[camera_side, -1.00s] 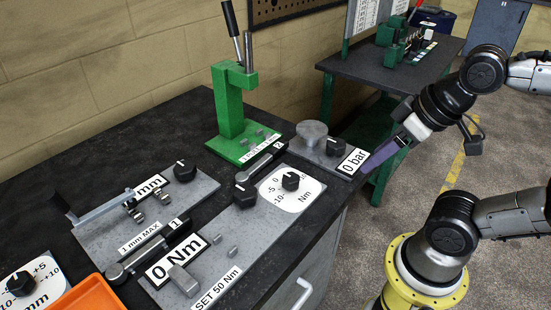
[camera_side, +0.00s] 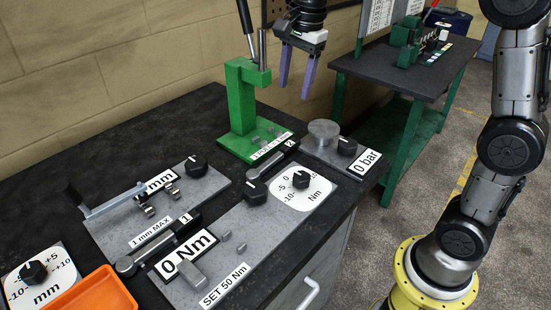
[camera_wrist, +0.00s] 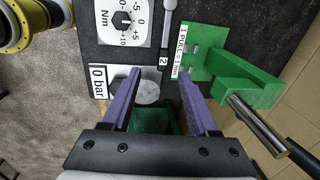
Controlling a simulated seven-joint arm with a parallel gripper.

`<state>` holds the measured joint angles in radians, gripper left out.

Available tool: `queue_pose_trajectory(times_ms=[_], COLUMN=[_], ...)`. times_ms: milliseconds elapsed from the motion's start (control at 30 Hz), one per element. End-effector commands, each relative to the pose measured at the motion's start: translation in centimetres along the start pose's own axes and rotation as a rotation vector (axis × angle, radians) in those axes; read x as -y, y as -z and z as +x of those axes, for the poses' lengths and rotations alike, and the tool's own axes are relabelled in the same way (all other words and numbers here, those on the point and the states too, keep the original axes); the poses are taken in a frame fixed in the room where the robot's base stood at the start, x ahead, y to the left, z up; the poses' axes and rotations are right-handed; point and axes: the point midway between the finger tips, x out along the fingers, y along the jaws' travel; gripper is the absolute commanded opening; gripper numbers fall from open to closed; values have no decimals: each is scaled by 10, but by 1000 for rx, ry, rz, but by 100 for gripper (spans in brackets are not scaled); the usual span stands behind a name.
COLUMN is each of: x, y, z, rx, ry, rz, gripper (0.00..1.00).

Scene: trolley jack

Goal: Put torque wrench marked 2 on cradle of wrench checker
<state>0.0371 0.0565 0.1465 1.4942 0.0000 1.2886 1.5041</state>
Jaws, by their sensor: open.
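The torque wrench marked 2 (camera_side: 270,159) lies on the dark bench between the green press and the checker plate; it also shows in the wrist view (camera_wrist: 168,22), beside its "2" tag. The wrench checker (camera_side: 235,225) is a grey plate with a "0 Nm" display, a "SET 50 Nm" label and a knobbed Nm dial. Small upright pegs (camera_side: 226,236) on it look like the cradle, with no wrench on them. My gripper (camera_side: 293,90) is open and empty, its purple fingers pointing down above the bench's back right; the fingers also show in the wrist view (camera_wrist: 160,75).
The green press (camera_side: 240,105) with a tall lever stands at the back. A "0 bar" unit (camera_side: 323,132) with a round disc sits at the right. The torque wrench marked 1 (camera_side: 160,248) lies left of the checker. An orange tray (camera_side: 95,295) is at the front left.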

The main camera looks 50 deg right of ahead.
Motion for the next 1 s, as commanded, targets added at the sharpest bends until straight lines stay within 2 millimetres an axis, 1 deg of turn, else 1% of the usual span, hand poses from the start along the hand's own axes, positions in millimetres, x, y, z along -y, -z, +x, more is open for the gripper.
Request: queue_pose_trajectory(times_ms=[33, 100, 167, 233, 300, 467, 700, 800, 900, 1000], x=[14, 28, 35, 39, 39, 36, 28, 26, 25, 24], y=[2, 5, 7, 8, 9, 10, 9, 8, 8, 8], z=[17, 36, 51, 66, 78, 96, 139, 155, 164, 169], rx=[2, 3, 4, 6, 7, 8, 8, 8, 8, 8], ry=[-35, -67, -90, -119, -143, -161, -161, -160, -157, -157], rz=[20, 27, 28, 30, 31, 32, 31, 31, 31, 30], gripper=[60, 60, 60, 60, 60, 60, 60, 60, 60, 60])
